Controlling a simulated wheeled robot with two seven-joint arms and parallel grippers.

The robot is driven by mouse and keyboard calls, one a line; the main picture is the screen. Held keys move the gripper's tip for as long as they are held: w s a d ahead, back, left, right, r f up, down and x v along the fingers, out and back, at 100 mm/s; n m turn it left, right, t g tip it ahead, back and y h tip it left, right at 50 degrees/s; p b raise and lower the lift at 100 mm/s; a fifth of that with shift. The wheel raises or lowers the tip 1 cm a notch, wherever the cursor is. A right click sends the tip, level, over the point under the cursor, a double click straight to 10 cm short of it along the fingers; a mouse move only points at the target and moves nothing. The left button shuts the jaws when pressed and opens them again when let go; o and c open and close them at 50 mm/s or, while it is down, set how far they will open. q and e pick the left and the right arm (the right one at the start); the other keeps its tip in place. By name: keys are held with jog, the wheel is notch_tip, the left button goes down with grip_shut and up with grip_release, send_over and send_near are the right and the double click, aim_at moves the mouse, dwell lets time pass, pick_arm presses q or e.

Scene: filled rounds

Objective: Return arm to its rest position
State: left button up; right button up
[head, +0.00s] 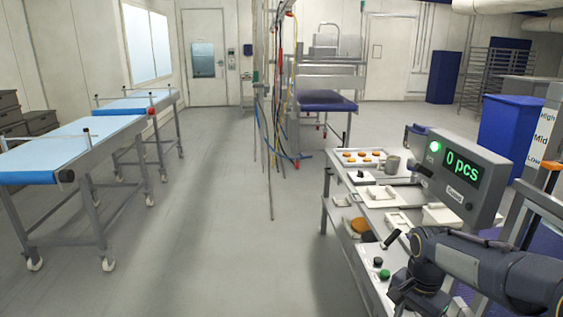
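My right arm (490,268) comes in from the lower right. It is dark grey and bent, with a joint (420,285) beside the front of the machine table. Its gripper does not show; the arm's lower part runs out at the bottom edge. My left arm and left gripper are not in view.
A machine table (340,215) with several small trays and orange-brown rounds (362,157) stands close to my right arm. A grey display (460,178) reads "0 pcs". A blue bin (508,135) is behind it. Blue-topped conveyors (75,143) stand left.

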jog(key=s+a+r+n+t+y, duration=0.2)
jog(key=s+a+n, duration=0.1)
jog(key=s, duration=0.7)
jog(key=s+a+r+n+t+y, duration=0.1)
jog(key=s+a+r+n+t, duration=0.1)
jog(key=s+n, duration=0.4)
jog(key=s+a+t, duration=0.1)
jog(key=s+a, duration=0.1)
jog(key=s, duration=0.3)
jog(key=shift+s+t+y, duration=0.15)
jog(key=shift+t+y, duration=0.15)
jog(key=shift+y, duration=0.1)
